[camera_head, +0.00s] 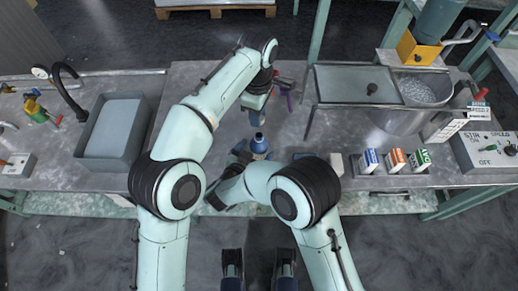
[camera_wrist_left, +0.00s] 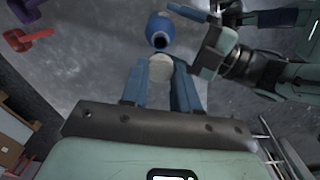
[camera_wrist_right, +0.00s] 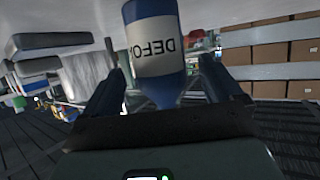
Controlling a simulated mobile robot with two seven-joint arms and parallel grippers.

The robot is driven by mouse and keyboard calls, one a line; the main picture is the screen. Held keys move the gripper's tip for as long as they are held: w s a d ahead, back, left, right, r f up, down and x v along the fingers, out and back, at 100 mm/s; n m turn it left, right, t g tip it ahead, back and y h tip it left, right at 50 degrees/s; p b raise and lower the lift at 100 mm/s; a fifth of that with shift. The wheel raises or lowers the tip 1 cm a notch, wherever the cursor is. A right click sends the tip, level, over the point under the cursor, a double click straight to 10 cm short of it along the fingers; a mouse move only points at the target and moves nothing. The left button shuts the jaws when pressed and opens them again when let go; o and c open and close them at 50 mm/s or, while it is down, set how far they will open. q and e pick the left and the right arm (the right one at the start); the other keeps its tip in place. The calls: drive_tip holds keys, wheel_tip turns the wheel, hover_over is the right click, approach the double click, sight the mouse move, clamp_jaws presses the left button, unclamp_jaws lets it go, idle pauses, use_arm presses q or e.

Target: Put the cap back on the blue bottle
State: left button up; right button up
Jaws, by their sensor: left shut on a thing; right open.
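The blue bottle (camera_head: 259,145) stands on the workbench, its dark open mouth facing up in the left wrist view (camera_wrist_left: 160,31). A pale cream cap (camera_wrist_left: 160,67) is between the fingers of my left gripper (camera_wrist_left: 160,75), which is shut on it. The cap is close to the bottle mouth in that view but apart from it. My right gripper (camera_wrist_right: 163,80) is open, with its fingers on either side of the bottle (camera_wrist_right: 155,45). The bottle has a white label with partly visible dark letters. Whether a finger touches the bottle I cannot tell.
A grey bin (camera_head: 112,128) stands at left. Red and purple tools (camera_head: 287,98) lie behind the grippers. The bench between bin and bottle is mostly clear.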

drive_tip(key=shift+x, duration=1.55)
drive_tip(key=c, duration=1.5)
use_arm(q)
hover_over(258, 135)
drive_tip(key=shift+f, duration=2.5)
drive_tip(key=shift+f, duration=0.1)
drive_tip(key=shift+f, duration=0.8)
drive_tip(key=shift+f, duration=0.55)
